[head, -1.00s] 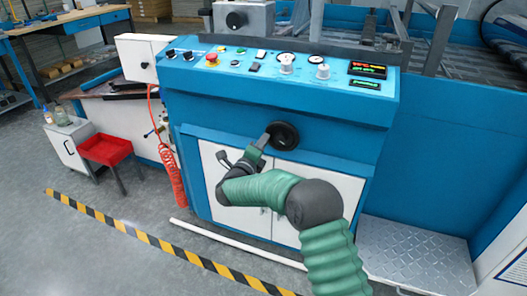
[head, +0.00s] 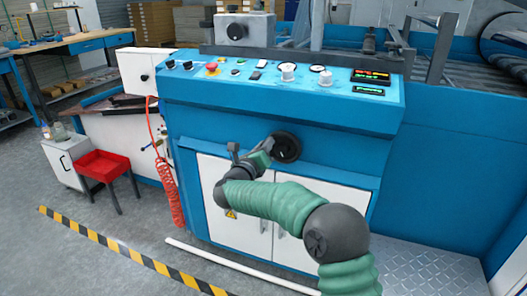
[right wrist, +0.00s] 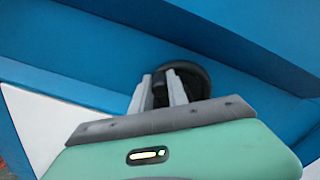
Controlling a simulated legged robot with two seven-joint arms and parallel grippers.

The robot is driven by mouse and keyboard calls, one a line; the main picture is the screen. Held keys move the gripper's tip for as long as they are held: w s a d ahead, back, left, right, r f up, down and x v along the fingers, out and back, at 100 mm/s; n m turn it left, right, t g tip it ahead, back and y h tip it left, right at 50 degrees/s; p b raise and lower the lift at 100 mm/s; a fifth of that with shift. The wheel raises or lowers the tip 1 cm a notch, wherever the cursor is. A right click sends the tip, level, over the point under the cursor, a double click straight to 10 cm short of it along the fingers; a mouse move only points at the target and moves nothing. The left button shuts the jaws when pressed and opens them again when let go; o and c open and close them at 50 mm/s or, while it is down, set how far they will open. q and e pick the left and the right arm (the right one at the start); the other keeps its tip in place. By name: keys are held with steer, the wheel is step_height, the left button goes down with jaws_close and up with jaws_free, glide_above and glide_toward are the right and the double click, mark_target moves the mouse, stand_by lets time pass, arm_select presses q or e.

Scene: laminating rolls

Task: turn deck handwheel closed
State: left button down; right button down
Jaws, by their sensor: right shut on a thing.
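The deck handwheel is a round black wheel (head: 286,147) on the blue front panel of the machine, above the white cabinet doors. My right gripper (head: 270,146) comes in from below left and is at the wheel's left side. In the right wrist view, its two grey fingers (right wrist: 160,92) are shut on a dark part at the left of the handwheel (right wrist: 193,78). Most of that held part is hidden between the fingers. My left gripper is not in view.
The blue machine's sloped control panel (head: 280,82) with knobs, a red button and displays lies above the wheel. A red coiled hose (head: 168,190) hangs at its left corner. A red tray (head: 103,166) stands farther left. A white floor pipe (head: 215,262) runs in front.

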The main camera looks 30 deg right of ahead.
steer(key=shift+s+d+f, duration=0.1)
steer(key=shift+d, duration=0.05)
steer(key=c, duration=1.3)
jaws_free()
steer(key=shift+s+a, duration=0.1)
steer(key=shift+a, duration=0.15)
steer(key=p+v, duration=0.5)
steer(key=v, duration=1.1)
steer(key=shift+s+a, duration=0.1)
